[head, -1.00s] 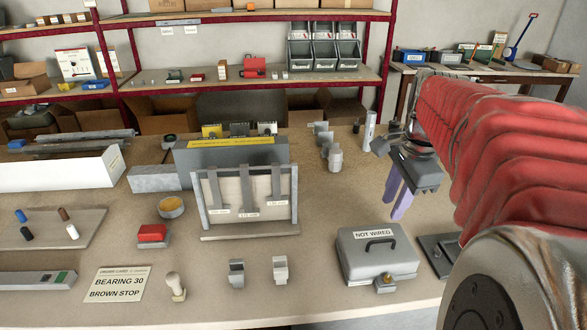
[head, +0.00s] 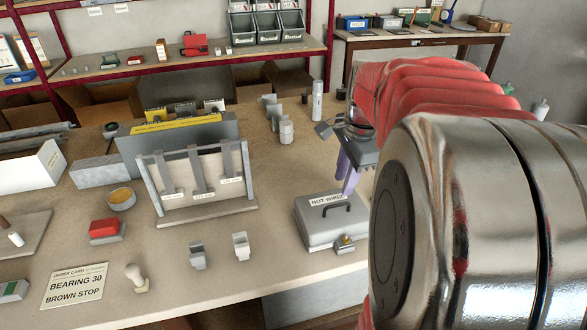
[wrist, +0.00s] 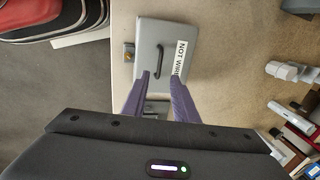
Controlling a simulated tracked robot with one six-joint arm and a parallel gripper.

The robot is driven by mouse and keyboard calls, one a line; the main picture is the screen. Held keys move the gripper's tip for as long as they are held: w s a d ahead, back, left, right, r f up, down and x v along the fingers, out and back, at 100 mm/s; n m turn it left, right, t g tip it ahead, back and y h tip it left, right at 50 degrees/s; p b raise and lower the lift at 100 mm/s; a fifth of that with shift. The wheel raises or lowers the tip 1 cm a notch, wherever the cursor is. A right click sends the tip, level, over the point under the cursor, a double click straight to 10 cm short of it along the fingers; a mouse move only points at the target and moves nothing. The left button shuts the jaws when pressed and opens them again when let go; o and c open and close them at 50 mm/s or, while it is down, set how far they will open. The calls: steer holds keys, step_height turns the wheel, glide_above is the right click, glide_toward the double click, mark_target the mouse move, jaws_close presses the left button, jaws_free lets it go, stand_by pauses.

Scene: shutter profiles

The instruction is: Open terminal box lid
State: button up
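The grey terminal box (head: 318,232) sits on the bench with its lid closed. The lid bears a NOT WIRED label (head: 328,199) and a dark handle (head: 338,209). A brass-coloured latch (head: 345,243) is on the front; it also shows in the wrist view (wrist: 129,52). My gripper (head: 347,187) hangs above the back right of the box, its purple fingers pointing down. In the wrist view my gripper (wrist: 159,76) is open, with a gap between the fingers and nothing held. The handle (wrist: 157,88) shows through that gap. Whether the fingertips touch anything is not clear.
A rack (head: 205,205) with hanging grey profiles stands left of the box. The bench's front edge is close to the box.

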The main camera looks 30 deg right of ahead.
mark_target(337, 206)
steer(key=f, duration=0.2)
steer(key=w+f, duration=0.1)
steer(key=f, duration=0.5)
steer(key=shift+w+d+f, duration=0.15)
steer(key=shift+w+d, duration=0.1)
steer(key=shift+w, duration=0.05)
steer(key=shift+c, duration=0.5)
jaws_close()
stand_by(0.5)
steer(key=shift+a, duration=0.15)
steer(key=shift+w, duration=0.1)
